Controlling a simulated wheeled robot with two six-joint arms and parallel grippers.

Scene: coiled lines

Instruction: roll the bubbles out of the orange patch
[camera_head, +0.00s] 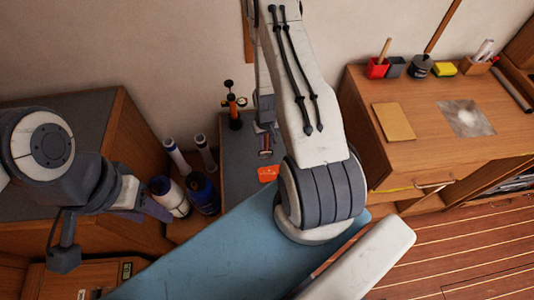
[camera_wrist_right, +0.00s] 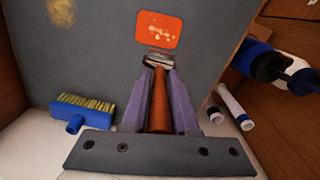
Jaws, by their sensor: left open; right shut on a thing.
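The orange patch (camera_head: 268,173) lies on a dark grey surface. In the right wrist view the orange patch (camera_wrist_right: 152,24) shows several pale blisters near its middle. My right gripper (camera_wrist_right: 160,92) is shut on the orange-brown handle of a small roller (camera_wrist_right: 159,110). The roller's metal head is just short of the patch's near edge in that view; whether it touches the surface I cannot tell. In the head view my right gripper (camera_head: 265,140) is small and partly hidden by my arm. My left gripper (camera_head: 143,208) is open and empty at the left, by the bottles.
A yellow-bristled brush (camera_wrist_right: 84,108) with a blue handle lies left of the right gripper. Bottles (camera_head: 170,195) and white tubes (camera_head: 204,152) stand left of the grey surface. An orange-and-black tool (camera_head: 234,110) stands behind the patch. A wooden cabinet (camera_head: 440,150) is at the right.

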